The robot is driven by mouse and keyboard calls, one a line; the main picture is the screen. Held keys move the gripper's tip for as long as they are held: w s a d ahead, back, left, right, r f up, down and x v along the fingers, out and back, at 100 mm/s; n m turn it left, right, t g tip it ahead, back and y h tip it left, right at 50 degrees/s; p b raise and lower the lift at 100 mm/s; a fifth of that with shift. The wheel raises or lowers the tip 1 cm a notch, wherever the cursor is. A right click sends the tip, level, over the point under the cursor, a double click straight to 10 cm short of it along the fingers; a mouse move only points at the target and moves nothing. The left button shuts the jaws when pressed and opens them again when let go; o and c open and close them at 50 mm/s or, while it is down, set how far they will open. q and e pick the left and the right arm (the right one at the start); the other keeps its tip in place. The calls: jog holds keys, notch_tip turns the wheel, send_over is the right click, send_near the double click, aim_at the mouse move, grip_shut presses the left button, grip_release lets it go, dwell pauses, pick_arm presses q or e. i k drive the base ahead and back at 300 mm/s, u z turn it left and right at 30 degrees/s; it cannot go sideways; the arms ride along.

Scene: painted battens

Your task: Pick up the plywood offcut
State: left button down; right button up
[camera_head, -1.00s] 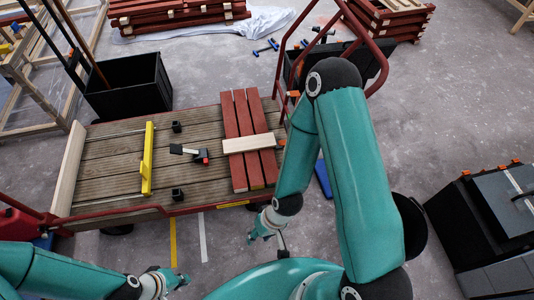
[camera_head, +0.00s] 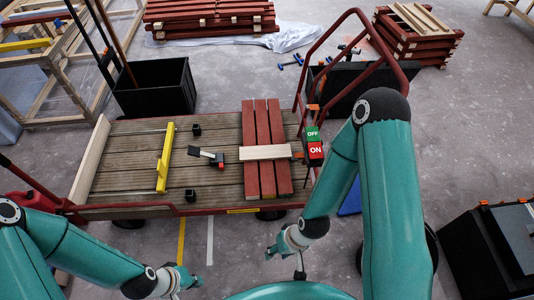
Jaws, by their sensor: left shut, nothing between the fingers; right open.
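The plywood offcut looks to be the pale flat piece (camera_head: 265,152) lying across several dark red battens (camera_head: 268,183) on the slatted platform (camera_head: 125,157). Nothing grips it. My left gripper (camera_head: 192,281) is at the bottom, off the platform's front edge, shut and empty. My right gripper (camera_head: 271,253) is open and empty, in front of the platform and below the battens in the picture, well apart from the offcut.
A yellow bar (camera_head: 165,157) and a small black-and-red tool (camera_head: 214,158) lie on the platform left of the battens. A red-and-green switch box (camera_head: 314,146) sits by the red railing (camera_head: 305,75). Black bins stand behind and at right.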

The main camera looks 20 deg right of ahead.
aim_at(279, 151)
jog(key=u, duration=0.05)
jog(key=i, duration=1)
jog(key=z, duration=0.05)
